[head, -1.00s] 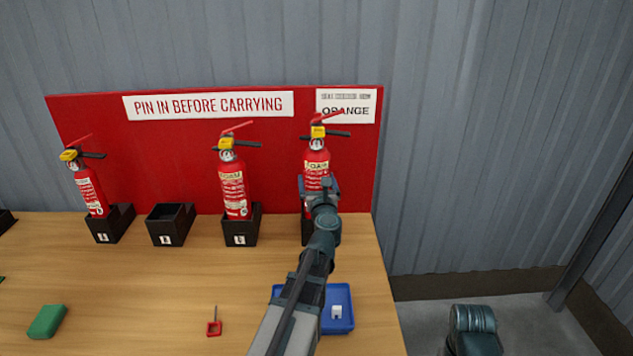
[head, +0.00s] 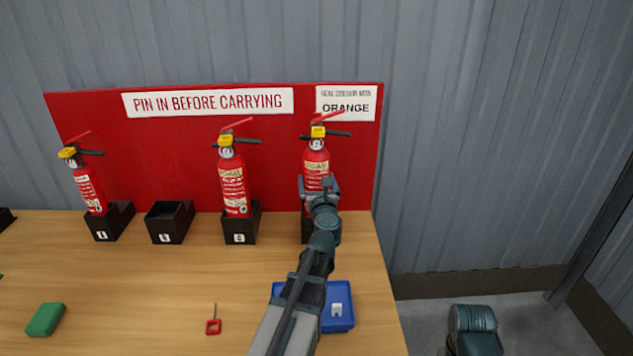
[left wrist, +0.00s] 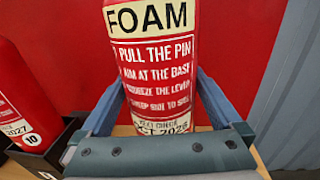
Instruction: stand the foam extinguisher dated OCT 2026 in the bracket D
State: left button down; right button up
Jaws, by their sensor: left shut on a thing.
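The foam extinguisher (head: 316,168) is red with a yellow head and stands upright at the far right of the row. In the left wrist view its body (left wrist: 152,60) reads FOAM, with a check date that looks like OCT 2026. My left gripper (head: 322,190) is shut around its lower body, one finger on each side. A black bracket (head: 307,230) shows below it, mostly hidden by my arm; I cannot tell whether the base is fully seated. The bracket letters are too small to read. My right gripper is not in view.
A second extinguisher (head: 234,180) and a third (head: 88,185) stand in black brackets to the left. Between them is an empty bracket (head: 169,222). A red-handled pin (head: 213,325), a green block (head: 46,319) and a blue tray (head: 345,322) lie in front.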

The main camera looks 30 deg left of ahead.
pick_arm(q)
jog(key=shift+f+b, duration=0.75)
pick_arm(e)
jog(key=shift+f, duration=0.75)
pick_arm(q)
grip_release()
jog(key=shift+s+d, duration=0.1)
jog(key=shift+s, duration=0.1)
